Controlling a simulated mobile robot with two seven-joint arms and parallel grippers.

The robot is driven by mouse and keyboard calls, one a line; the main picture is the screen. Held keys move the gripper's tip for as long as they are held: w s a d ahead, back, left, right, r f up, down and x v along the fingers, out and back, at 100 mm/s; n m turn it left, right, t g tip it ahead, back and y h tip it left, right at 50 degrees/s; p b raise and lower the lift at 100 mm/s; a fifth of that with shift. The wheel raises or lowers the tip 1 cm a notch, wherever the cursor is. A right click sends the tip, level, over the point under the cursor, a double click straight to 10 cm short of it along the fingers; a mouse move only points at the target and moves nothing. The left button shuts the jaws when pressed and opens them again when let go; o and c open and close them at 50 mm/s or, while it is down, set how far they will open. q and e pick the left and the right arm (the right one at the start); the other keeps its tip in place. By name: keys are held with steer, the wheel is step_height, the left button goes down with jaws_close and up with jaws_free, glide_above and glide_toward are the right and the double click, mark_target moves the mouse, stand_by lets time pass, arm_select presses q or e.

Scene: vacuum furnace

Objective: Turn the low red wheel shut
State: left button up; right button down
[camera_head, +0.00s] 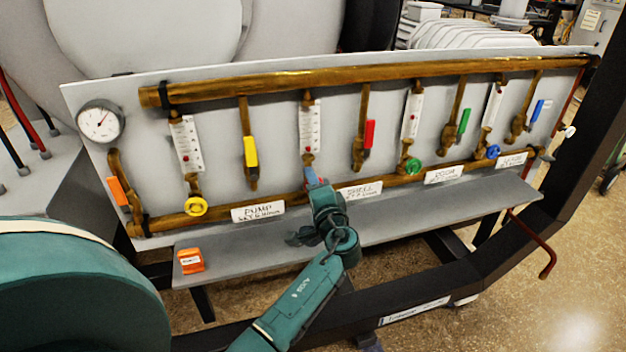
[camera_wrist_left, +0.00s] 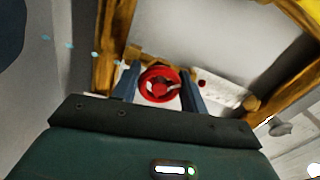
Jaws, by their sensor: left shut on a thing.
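The low red wheel shows in the left wrist view (camera_wrist_left: 159,85) as a round red handwheel with spokes. It sits between the two fingers of my left gripper (camera_wrist_left: 158,90), which is shut on it. In the head view my left gripper (camera_head: 316,180) reaches up to the lower end of the second flow tube, by the "SHELL" label (camera_head: 360,190). My right gripper is not in view.
A yellow wheel (camera_head: 195,207), a green wheel (camera_head: 412,166) and a blue wheel (camera_head: 493,152) sit along the lower copper pipe. A grey shelf (camera_head: 400,220) runs below, with an orange block (camera_head: 191,261) at its left end. Lever valves hang between the tubes.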

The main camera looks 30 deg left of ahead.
arm_select(q)
steer(key=m+p, duration=0.1)
steer(key=m, duration=0.2)
steer(key=shift+r+p, duration=0.25)
steer(key=shift+p, duration=0.1)
steer(key=shift+m+p, duration=0.5)
steer(key=shift+m, duration=0.3)
steer(key=shift+m+p, duration=0.75)
steer(key=shift+m, duration=0.75)
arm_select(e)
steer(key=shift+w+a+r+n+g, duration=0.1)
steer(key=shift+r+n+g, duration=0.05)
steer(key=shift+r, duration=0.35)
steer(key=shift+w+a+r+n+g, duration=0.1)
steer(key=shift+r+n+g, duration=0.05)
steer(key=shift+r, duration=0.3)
arm_select(q)
steer(key=shift+f, duration=0.1)
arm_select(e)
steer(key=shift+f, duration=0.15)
arm_select(q)
steer(key=o, duration=1)
steer(key=shift+w, duration=0.1)
